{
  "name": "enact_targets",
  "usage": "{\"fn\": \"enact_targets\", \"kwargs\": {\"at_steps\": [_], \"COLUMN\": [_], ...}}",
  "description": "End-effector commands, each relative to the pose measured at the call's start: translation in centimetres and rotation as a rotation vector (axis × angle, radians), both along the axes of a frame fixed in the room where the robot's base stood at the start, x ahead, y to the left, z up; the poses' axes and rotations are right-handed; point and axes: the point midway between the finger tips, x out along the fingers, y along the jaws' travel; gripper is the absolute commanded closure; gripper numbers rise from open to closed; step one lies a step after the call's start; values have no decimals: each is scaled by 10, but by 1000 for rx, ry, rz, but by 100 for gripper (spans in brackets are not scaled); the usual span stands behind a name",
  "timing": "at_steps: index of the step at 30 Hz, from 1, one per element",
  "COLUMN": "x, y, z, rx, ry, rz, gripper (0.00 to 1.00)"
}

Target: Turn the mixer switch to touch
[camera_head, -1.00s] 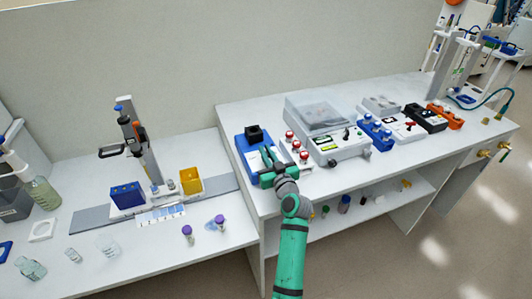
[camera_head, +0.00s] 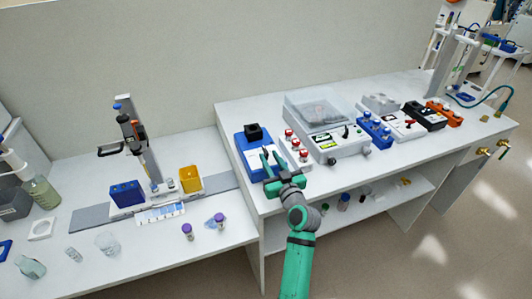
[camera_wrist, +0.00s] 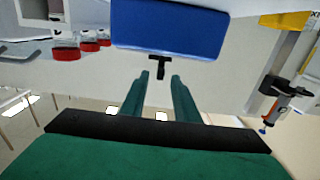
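The mixer (camera_head: 250,138) is a blue box with a black cup on top, standing on the bench left of the middle. Its blue body (camera_wrist: 170,30) fills the top of the wrist view, which looks upside down. A black T-shaped switch (camera_wrist: 160,66) sticks out from its front. My gripper (camera_head: 273,157) is in front of the mixer. In the wrist view my gripper (camera_wrist: 160,75) is open, its two green fingers apart with the switch's stem between their tips. Contact with the switch cannot be told. The switch is not clear in the head view.
Red-capped items (camera_head: 294,144) on a white holder stand close right of the mixer. A clear-lidded device (camera_head: 335,140) and a blue rack (camera_head: 375,132) stand farther right. A lower bench on the left holds a pipette stand (camera_head: 140,145) and a yellow box (camera_head: 190,179).

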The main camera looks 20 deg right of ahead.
Motion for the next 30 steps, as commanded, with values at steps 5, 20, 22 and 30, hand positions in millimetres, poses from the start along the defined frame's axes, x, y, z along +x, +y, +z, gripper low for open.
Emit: {"fn": "enact_targets", "kwargs": {"at_steps": [5,20,22,30], "x": [-33,-57,-57,-58], "y": [-1,-1,-1,-3], "z": [0,0,0,0], "rx": [1,0,0,0], "ry": [0,0,0,0], "rz": [-1,1,1,-1], "gripper": [72,72,72,72]}}
